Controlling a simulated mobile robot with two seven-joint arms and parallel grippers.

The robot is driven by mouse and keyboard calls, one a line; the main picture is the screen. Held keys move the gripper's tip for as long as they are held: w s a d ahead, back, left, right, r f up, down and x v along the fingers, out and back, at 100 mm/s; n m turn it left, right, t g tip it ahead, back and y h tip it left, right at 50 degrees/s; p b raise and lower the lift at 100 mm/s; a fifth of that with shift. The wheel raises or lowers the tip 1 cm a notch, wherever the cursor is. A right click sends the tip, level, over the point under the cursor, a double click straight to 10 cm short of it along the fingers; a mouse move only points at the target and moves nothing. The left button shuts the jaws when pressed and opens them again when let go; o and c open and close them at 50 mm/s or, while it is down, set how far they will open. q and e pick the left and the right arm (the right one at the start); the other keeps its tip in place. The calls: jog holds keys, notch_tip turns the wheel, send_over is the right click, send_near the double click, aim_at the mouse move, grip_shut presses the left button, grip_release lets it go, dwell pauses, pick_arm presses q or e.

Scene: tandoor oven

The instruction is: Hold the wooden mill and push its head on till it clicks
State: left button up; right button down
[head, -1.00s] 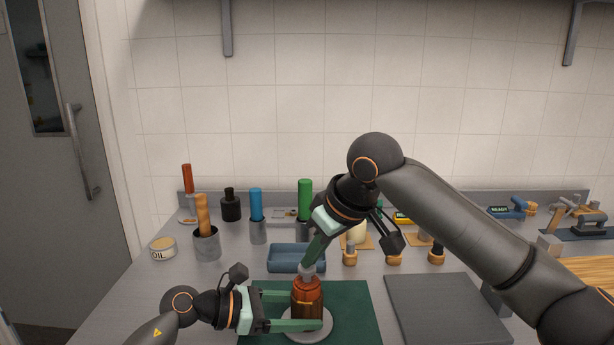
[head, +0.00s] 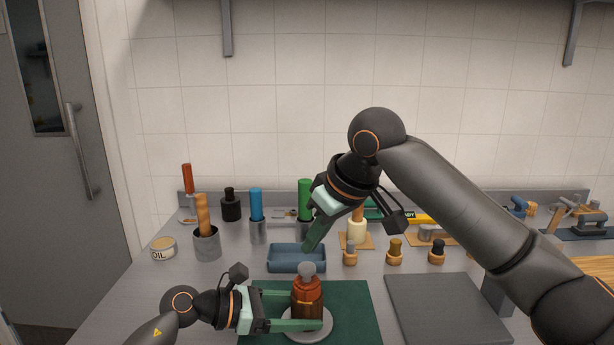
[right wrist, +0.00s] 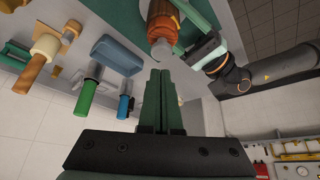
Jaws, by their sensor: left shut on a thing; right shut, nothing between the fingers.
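The wooden mill (head: 307,298) stands upright on a pale round base (head: 290,337) over a green mat. It is glossy red-brown with a grey knob (head: 307,269) on its head. I cannot tell whether a gap remains under the head. My left gripper (head: 307,309) is shut around the mill's body from the left. My right gripper (head: 309,247) is shut and empty, its fingertips above the knob and apart from it. The right wrist view shows the mill (right wrist: 163,22) and its knob (right wrist: 162,50) beyond the closed fingers (right wrist: 160,75).
A blue tray (head: 296,266) lies behind the mill. Small wooden-based pieces (head: 394,254) stand behind a dark grey board (head: 445,308) at right. The green mat (head: 360,300) is clear right of the mill.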

aim_at(310, 268)
jog(key=shift+r, duration=0.55)
jog(key=shift+r, duration=0.1)
jog(key=shift+f, duration=2.1)
jog(key=shift+f, duration=0.1)
dwell(0.8)
jog(key=shift+s+f, duration=0.1)
jog(key=shift+f, duration=0.4)
jog(key=shift+r, duration=2.6)
